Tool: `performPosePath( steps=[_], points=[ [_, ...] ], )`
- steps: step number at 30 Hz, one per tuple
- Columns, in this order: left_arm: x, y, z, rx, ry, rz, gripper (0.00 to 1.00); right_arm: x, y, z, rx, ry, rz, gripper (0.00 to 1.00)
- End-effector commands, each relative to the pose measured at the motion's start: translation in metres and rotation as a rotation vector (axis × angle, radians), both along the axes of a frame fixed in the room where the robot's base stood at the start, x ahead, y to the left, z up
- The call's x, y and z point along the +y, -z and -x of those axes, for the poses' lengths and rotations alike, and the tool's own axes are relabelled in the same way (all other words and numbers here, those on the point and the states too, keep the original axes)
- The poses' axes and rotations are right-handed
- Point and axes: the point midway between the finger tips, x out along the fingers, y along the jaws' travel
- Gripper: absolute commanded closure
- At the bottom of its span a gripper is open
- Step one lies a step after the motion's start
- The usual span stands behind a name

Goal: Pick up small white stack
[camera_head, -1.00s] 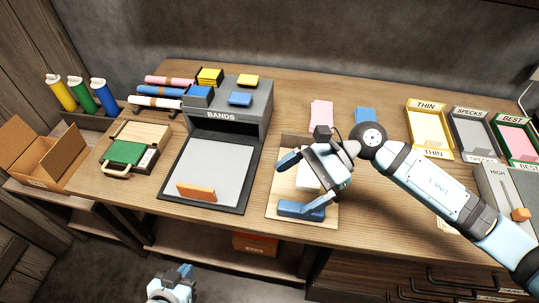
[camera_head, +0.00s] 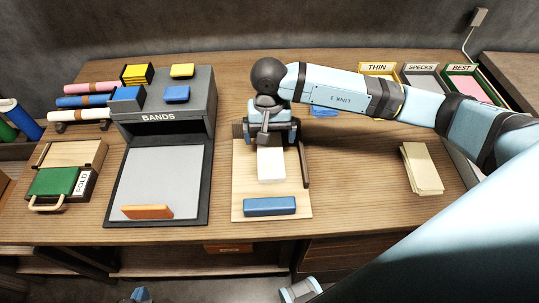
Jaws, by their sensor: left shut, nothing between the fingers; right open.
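The small white stack (camera_head: 271,167) lies on a pale wooden board (camera_head: 243,185) in the middle of the bench. A blue bar (camera_head: 270,206) lies across the board in front of it. My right gripper (camera_head: 272,146) is open at the far end of the stack, with its fingers spread to either side; it hides that end. I cannot tell whether the fingers touch the stack. My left gripper (camera_head: 140,295) shows only as a small blue tip at the bottom edge, below the bench front, shut and empty.
A dark strip (camera_head: 304,164) runs along the board's right side. The BANDS stand (camera_head: 212,110) is to the left, with an orange block (camera_head: 147,212) on its tray. A cream stack (camera_head: 421,168) lies to the right. Labelled trays (camera_head: 421,73) stand at the back right.

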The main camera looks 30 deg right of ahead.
Motion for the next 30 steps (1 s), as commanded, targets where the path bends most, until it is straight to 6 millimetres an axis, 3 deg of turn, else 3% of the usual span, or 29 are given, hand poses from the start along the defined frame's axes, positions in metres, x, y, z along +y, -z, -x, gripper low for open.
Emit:
performPosePath(
  steps=[5,15,23,26,30],
  points=[
    [-0.001,-0.001,0.0,0.0,-0.002,0.003,1.0,0.001,0.012,0.003,0.001,0.001,0.001,0.0],
    [-0.004,-0.003,-0.001,0.003,-0.012,0.016,1.0,0.004,0.055,0.012,0.001,0.002,0.0,0.0],
    [-0.004,-0.002,-0.001,0.003,-0.012,0.016,1.0,0.004,0.059,0.012,0.0,0.001,-0.001,0.0],
    [-0.003,-0.002,-0.001,0.003,-0.011,0.013,1.0,0.004,0.058,0.012,0.0,0.001,-0.001,0.18],
    [-0.001,-0.002,-0.001,0.002,-0.007,0.007,1.0,0.004,0.058,0.012,0.0,0.001,-0.001,0.51]
  ],
)
